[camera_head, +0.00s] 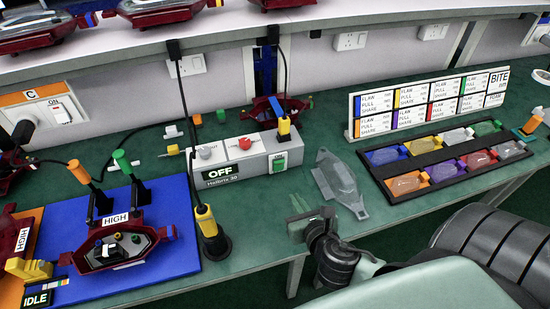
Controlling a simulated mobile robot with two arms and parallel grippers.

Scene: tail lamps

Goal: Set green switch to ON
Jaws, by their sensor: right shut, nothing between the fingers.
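The green switch (279,161) is on the right end of the front of a grey control box (258,148). Its rocker position is too small to tell. A black sign on the box (220,172) reads OFF. My right gripper (300,203) is in front of the box, below and a little right of the green switch and apart from it. It is shut and empty, and its fingers are partly blurred against the green table. My left gripper is not in view.
A red knob (244,143) is on the box top. A clear lamp cover (341,183) lies right of my gripper. A black tray (447,186) of coloured lamps lies further right. A blue mat (185,230) is at left.

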